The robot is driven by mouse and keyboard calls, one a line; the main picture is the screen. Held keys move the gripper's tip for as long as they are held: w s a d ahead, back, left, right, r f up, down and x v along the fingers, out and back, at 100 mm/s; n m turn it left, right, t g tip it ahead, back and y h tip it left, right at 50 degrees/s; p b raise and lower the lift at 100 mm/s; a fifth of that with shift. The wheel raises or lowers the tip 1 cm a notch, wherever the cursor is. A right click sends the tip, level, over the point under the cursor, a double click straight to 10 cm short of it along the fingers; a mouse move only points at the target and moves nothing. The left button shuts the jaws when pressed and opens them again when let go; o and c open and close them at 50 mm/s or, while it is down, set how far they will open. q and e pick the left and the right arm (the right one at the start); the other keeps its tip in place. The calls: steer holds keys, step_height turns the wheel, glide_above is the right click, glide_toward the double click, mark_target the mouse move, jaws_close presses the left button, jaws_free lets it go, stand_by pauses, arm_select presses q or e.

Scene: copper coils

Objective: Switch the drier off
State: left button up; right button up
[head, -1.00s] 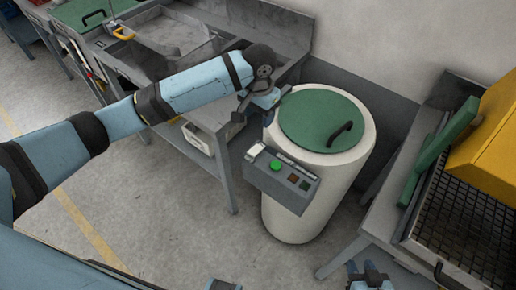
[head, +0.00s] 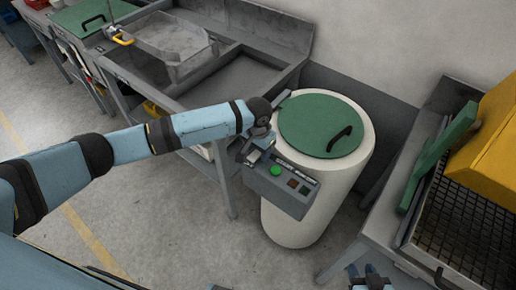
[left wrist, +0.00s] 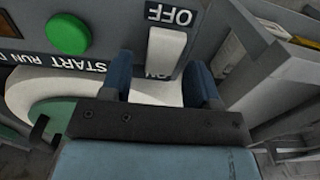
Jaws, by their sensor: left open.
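The drier (head: 300,215) is a white drum with a green lid (head: 318,124) and a grey control box (head: 290,198) on its front. In the left wrist view the box appears upside down, with a white switch (left wrist: 166,50) between the labels OFF (left wrist: 169,14) and ON, the latter partly covered. My left gripper (head: 257,150) is at the left end of the box. In the left wrist view its open blue fingers (left wrist: 163,78) are on either side of the switch's lower end; contact cannot be told. My right gripper (head: 370,282) is cut off at the bottom edge.
A green START button (head: 275,170) and two darker buttons (head: 297,185) are beside the switch. A grey sink bench (head: 245,85) stands left of the drier. A bench with a mesh tray (head: 465,225) and yellow box (head: 492,140) stands right. The floor in front is clear.

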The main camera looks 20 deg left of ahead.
arm_select(q)
steer(key=c, duration=0.9)
steer(key=t+p, duration=0.1)
steer(key=p, duration=0.3)
steer(key=shift+s+r+t+h, duration=0.35)
steer(key=shift+r+t+h, duration=0.05)
steer(key=shift+a+f+t+p, duration=0.1)
steer(key=shift+t+p, duration=0.25)
steer(key=shift+t, duration=0.15)
steer(key=shift+w, duration=0.1)
steer(key=o, duration=0.9)
steer(key=shift+f, duration=0.1)
